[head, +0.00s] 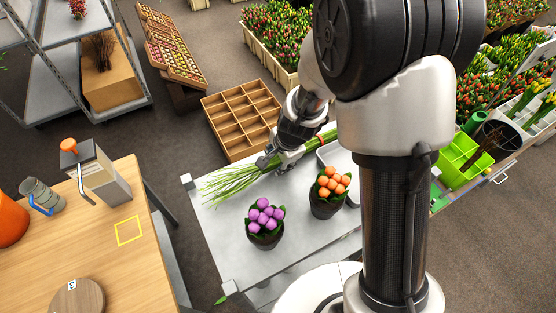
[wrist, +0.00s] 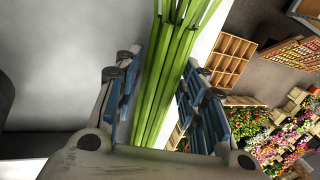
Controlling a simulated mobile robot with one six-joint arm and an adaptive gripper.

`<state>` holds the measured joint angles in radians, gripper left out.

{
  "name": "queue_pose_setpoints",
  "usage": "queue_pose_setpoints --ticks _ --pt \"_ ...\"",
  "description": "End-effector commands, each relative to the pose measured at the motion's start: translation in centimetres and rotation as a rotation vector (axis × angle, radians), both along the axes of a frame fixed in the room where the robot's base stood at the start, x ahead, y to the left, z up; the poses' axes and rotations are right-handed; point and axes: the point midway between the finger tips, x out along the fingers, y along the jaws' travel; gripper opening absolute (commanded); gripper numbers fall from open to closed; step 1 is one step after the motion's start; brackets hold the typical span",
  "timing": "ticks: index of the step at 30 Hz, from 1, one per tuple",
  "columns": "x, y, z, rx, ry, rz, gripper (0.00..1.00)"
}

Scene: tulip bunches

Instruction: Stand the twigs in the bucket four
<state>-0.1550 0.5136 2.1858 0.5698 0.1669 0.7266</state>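My gripper (head: 285,158) is over the grey table and closed around a bunch of long green stems (head: 232,181). The stems also run between the blue finger pads in the wrist view (wrist: 172,75). Their thin ends fan out to the left in the head view. Dark brown twigs (head: 484,150) lean at the right, by a dark round bucket (head: 503,132) and a lime green divided box (head: 461,157). More dark twigs (head: 102,48) stand at a cardboard box (head: 110,86) on the shelf at upper left. I cannot read a number four on any bucket.
Purple (head: 265,222) and orange (head: 328,192) potted flowers stand on the grey table (head: 225,240). A wooden table (head: 100,238) at left bears a grey container (head: 103,178) and a round wooden piece (head: 77,298). An empty divided wooden crate (head: 240,118) lies behind. My arm hides the middle right.

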Motion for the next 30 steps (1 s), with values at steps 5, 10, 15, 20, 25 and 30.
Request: queue_pose_setpoints --ticks 5,10,15,20,25,30 --pt "-0.01 0.0 0.05 0.0 0.0 0.0 0.3" --pt "-0.01 -0.01 0.05 0.0 0.0 0.0 0.19" --pt "-0.01 -0.01 0.05 0.0 0.0 0.0 0.07" --pt "-0.02 -0.01 0.04 0.0 0.0 0.001 0.0" --pt "0.01 -0.01 0.08 0.0 -0.001 0.001 0.0" --pt "0.02 0.0 0.3 0.0 -0.001 0.001 0.0"
